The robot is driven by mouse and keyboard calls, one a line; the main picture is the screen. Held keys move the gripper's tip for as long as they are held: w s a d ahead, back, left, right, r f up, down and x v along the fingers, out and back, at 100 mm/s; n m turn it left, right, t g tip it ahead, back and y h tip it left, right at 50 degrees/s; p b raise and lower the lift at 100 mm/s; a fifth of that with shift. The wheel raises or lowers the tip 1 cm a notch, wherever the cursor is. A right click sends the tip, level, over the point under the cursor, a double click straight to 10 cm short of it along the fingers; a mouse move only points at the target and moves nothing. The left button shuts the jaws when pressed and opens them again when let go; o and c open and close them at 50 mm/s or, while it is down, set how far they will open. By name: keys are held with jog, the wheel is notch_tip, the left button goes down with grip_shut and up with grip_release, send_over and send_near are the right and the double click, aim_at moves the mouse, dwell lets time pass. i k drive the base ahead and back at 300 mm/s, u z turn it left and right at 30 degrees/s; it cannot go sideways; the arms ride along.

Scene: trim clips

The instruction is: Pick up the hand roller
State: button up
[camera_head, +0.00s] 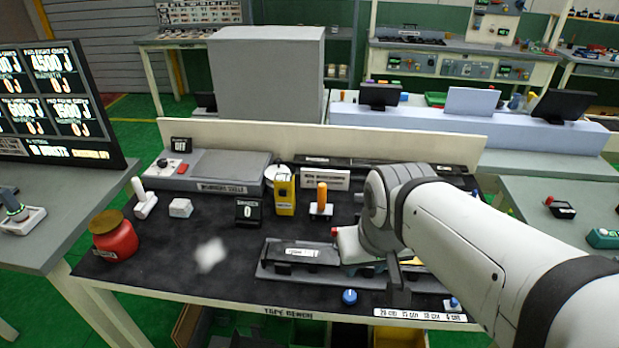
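An upright tool with an orange handle (321,194) stands in a small pale and dark holder near the middle of the black bench. It looks most like the hand roller, but its roller end is not clear at this size. A white-handled tool (145,203) stands at the bench's left side. My arm reaches in from the right, and my gripper (398,290) is low over the dark fixture, right of and nearer than the orange handle, apart from it. My arm hides part of the gripper, so its fingers do not show clearly.
A long dark fixture (290,271) lies at the front. A yellow device (284,192) and small black display (249,211) stand left of the orange handle. A red jar (115,240), white block (180,208) and blue knob (349,297) are also on the bench. The front left is mostly clear.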

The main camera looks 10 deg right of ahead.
aim_at(321, 208)
jog(key=u, duration=0.2)
jog(key=k, duration=0.4)
jog(key=z, duration=2.85)
jog(key=k, duration=0.85)
jog(key=u, duration=2.1)
jog(key=i, duration=1)
jog(key=u, duration=0.05)
